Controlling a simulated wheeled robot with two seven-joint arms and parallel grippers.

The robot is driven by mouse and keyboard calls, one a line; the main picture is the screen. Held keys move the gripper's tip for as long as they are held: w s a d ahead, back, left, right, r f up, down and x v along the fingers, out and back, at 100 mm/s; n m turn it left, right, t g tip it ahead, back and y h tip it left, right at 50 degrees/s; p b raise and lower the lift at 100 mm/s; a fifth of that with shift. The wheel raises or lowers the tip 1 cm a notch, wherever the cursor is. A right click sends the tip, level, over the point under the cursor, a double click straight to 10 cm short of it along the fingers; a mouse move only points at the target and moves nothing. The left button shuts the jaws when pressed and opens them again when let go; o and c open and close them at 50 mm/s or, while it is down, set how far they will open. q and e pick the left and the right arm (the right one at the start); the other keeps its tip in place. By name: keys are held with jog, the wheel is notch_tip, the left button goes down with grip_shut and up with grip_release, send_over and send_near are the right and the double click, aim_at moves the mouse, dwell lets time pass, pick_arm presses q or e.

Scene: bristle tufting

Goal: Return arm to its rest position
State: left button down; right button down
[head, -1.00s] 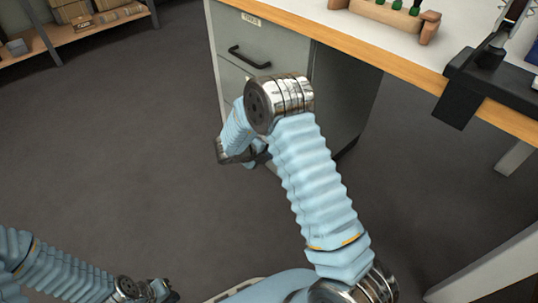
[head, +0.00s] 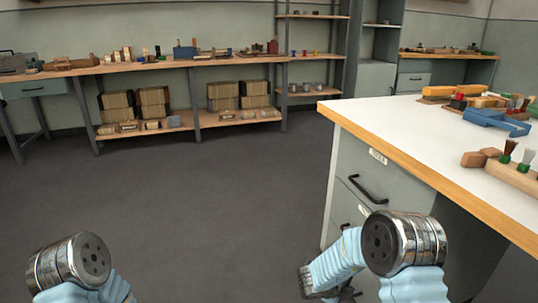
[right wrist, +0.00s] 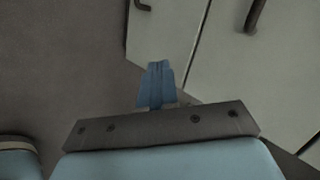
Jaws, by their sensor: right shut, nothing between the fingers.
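My right arm (head: 410,245) is at the lower right of the head view, bent, with its forearm (head: 338,262) folded down beside the grey drawer cabinet (head: 345,215). In the right wrist view my right gripper (right wrist: 156,85) shows as blue fingers close together, shut and empty. Grey cabinet fronts lie beyond and to the right of it, and the size of the gap is hard to judge. My left arm (head: 70,265) shows only as a bent joint at the lower left of the head view. Its gripper is outside the frame.
The white workbench (head: 400,115) with a wooden edge stands at the right, close to my right arm. On it are a wooden block with brushes (head: 515,175) and a blue tool (head: 495,122). A long bench (head: 160,65) stands at the back. The floor (head: 190,210) between is clear.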

jog(key=s+a+f+n+g+y+p, duration=0.1)
jog(key=s+a+n+y, duration=0.5)
jog(key=s+n, duration=0.6)
jog(key=s+a+f+n+g+y+p, duration=0.2)
jog(key=s+a+f+n+y+p, duration=0.2)
jog(key=s+a+n, duration=0.4)
jog(key=s+f+n+y, duration=0.1)
jog(key=s+n+y, duration=0.1)
jog(key=s+n, duration=0.2)
jog(key=shift+s+a+f+n+g, duration=0.2)
jog(key=shift+f+n+g, duration=0.15)
jog(key=shift+n, duration=0.55)
